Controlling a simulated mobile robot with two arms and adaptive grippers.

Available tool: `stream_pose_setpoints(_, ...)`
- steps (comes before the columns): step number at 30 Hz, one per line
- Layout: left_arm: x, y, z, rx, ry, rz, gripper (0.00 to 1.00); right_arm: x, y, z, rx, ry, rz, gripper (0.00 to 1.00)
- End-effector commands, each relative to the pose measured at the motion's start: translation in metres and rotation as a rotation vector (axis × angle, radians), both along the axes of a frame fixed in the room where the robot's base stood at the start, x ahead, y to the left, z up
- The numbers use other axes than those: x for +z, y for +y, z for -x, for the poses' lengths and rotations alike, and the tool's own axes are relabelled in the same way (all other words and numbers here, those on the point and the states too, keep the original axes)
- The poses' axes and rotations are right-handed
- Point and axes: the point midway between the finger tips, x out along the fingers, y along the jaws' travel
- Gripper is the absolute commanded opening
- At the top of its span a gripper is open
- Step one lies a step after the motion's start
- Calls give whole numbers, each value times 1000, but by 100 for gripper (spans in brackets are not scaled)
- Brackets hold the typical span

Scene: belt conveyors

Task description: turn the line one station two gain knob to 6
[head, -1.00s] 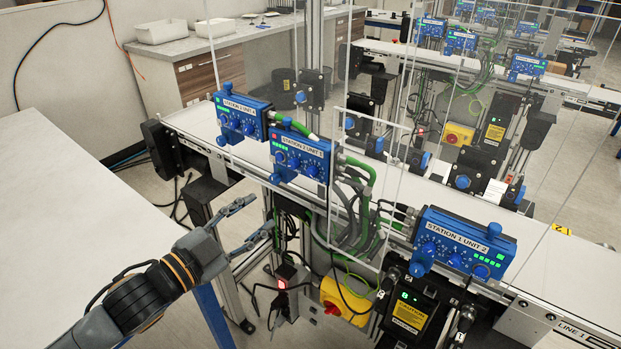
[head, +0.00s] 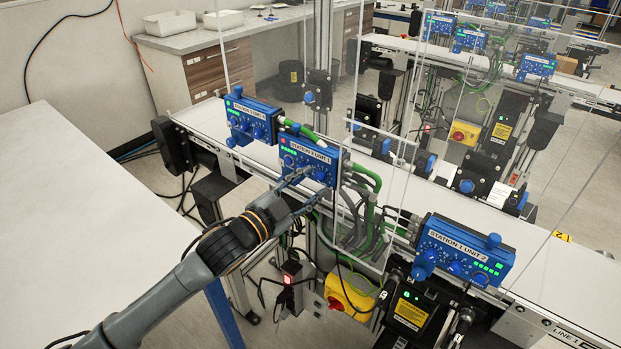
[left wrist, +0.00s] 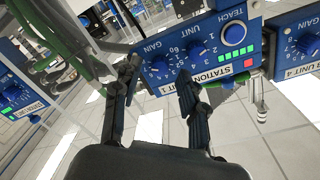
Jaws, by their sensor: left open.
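The blue station two unit (head: 309,152) is the second control box from the left on the near conveyor, and its label is hard to read. Its gain knob (left wrist: 160,66) is the left of two dials in the left wrist view, where the panel appears upside down. The knob's setting is too small to read. My left gripper (head: 316,183) is in front of the box's right lower part, fingers apart. In the left wrist view, the gripper (left wrist: 157,70) has its fingertips on either side of the gain knob; I cannot tell whether they touch it. My right gripper is not in view.
Another blue unit (head: 252,118) sits close on the left, and the Station 1 unit (head: 465,250) stands on the right. Clear guard panels and green cables (head: 365,205) are beside the box. A white table (head: 80,220) lies at left.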

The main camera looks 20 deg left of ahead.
Motion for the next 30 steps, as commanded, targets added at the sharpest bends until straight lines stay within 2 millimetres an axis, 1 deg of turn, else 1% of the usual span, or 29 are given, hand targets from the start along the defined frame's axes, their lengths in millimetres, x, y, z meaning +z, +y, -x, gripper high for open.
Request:
stream_pose_setpoints(4, 0, -4, -7, -1, 0, 1, 42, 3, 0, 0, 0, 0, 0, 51)
stream_pose_setpoints(12, 0, -4, -8, -1, 0, 0, 42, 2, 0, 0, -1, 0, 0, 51)
stream_pose_setpoints(17, 0, -4, -8, -1, 0, 0, 10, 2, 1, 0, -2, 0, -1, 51)
stream_pose_setpoints(18, 0, -4, -8, -1, 0, 0, 2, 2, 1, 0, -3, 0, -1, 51)
stream_pose_setpoints(19, 0, -4, -8, -1, 0, 0, 0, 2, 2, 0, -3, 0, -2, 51)
stream_pose_setpoints(30, 0, -4, -7, -1, 14, 37, 0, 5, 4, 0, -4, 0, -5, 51)
